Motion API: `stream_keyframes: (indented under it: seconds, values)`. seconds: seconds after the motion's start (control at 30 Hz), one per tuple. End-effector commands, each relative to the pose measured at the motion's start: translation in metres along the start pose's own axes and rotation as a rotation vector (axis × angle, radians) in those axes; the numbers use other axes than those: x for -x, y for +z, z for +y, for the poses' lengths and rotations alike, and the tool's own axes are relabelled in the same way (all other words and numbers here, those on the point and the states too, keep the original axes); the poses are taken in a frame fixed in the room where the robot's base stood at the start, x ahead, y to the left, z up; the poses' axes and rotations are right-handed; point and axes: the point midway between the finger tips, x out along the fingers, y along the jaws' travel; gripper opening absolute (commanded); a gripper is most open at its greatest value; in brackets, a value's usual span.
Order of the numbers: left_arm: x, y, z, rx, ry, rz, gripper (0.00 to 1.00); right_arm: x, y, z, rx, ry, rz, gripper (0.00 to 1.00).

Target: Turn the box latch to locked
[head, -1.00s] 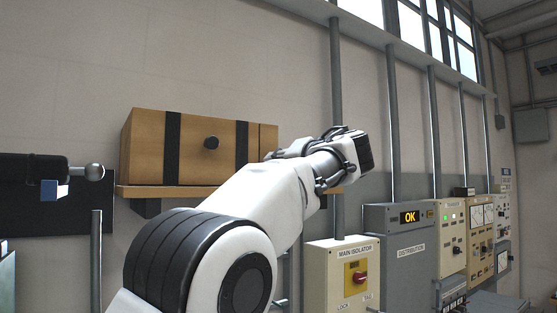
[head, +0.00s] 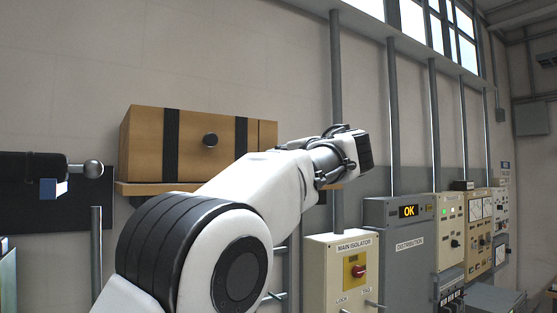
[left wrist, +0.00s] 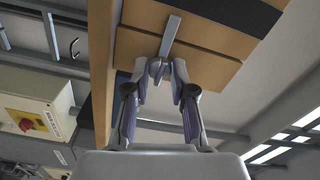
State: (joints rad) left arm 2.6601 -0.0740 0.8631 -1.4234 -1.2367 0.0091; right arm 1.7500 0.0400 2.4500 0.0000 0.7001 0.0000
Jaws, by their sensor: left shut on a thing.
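The wooden box (head: 225,146) with dark straps and a round dark knob stands on a wall shelf in the head view. In the left wrist view its wooden face (left wrist: 205,62) fills the top, with a slim grey latch bar (left wrist: 171,38) on it. My left gripper (left wrist: 158,70) is shut on the near end of this bar, at the box's edge. In the head view my left arm crosses in front of the box's lower right corner, and the fingers and latch are hidden. My right gripper is in no view.
The shelf (head: 150,188) runs under the box; its wooden edge shows close beside the fingers (left wrist: 102,75). A main isolator box (head: 327,270) and grey distribution cabinet (head: 408,270) stand to the lower right. A vertical pipe (head: 337,75) rises behind my wrist.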

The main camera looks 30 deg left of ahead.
Motion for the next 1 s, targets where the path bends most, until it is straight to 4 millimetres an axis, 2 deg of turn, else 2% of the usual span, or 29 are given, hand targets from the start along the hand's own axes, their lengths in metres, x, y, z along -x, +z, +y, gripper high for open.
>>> stream_keyframes:
  seconds: [0.3, 0.33, 0.4, 0.67, 0.77, 0.87, 1.0]
  values:
    - [0.0, 0.0, -0.003, 0.001, -0.004, 0.002, 0.0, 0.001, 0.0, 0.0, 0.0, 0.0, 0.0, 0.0]
    - [0.0, 0.0, -0.003, 0.001, -0.005, 0.002, 0.31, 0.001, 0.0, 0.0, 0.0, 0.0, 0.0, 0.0]
    - [0.0, 0.0, -0.003, 0.001, -0.004, 0.002, 0.49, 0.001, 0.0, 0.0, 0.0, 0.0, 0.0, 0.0]
    - [0.0, 0.0, -0.001, 0.0, -0.002, 0.001, 0.49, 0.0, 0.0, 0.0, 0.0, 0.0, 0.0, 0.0]
    - [0.006, 0.0, -0.001, 0.0, -0.002, 0.002, 0.49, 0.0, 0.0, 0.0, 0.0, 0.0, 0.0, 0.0]
    - [0.022, 0.0, -0.002, -0.001, -0.004, 0.003, 0.49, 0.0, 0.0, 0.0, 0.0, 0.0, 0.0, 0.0]
    - [0.057, -0.001, -0.002, 0.0, -0.005, 0.003, 0.49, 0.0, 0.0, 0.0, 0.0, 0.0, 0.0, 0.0]
